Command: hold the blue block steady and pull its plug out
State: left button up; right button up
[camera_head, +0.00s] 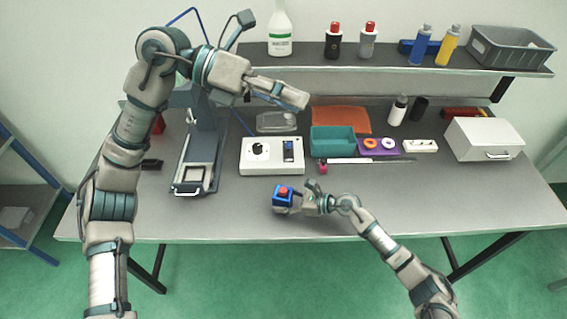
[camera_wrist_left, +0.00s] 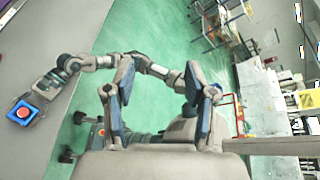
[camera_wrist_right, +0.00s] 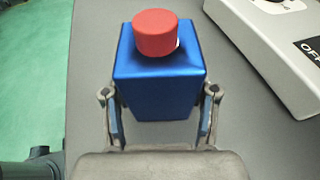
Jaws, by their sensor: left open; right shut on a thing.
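The blue block (camera_head: 282,202) is near the front edge of the table, with its red plug (camera_head: 284,189) seated in the top. My right gripper (camera_head: 298,201) is shut on the block's sides from the right. In the right wrist view the block (camera_wrist_right: 160,92) sits upright between the fingers and the round red plug (camera_wrist_right: 155,32) stands up from it. I cannot tell whether the block touches the table. My left gripper (camera_head: 295,98) is open and empty, high above the back of the table. In the left wrist view the block with its plug (camera_wrist_left: 24,112) shows at the far left, well apart from the left fingers (camera_wrist_left: 158,78).
A white control box (camera_head: 272,168) stands behind the block. A teal bin (camera_head: 333,151), a purple tray (camera_head: 378,153) and a white drawer box (camera_head: 484,140) stand further right. A press-like stand (camera_head: 197,165) is at left. The table right of my right gripper is clear.

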pick_arm(q)
jog(key=w+d+f+t+y, duration=0.1)
jog(key=w+d+f+y, duration=0.15)
jog(key=f, duration=0.55)
jog(key=w+d+f+t+y, duration=0.1)
jog(key=w+f+y, duration=0.25)
jog(key=f, duration=0.45)
jog(key=t+y, duration=0.2)
jog(key=y, duration=0.4)
send_near(290, 192)
jog(key=shift+m, duration=0.3)
jog(key=f, duration=0.5)
jog(key=w+d+f, duration=0.1)
jog(key=f, duration=0.1)
jog(key=shift+f, duration=0.2)
jog(key=c, duration=1)
jog(key=shift+s, duration=0.15)
grip_shut()
jog(key=shift+o, duration=0.8)
grip_release()
jog(key=shift+d, duration=0.1)
jog(key=shift+s, duration=0.1)
grip_shut()
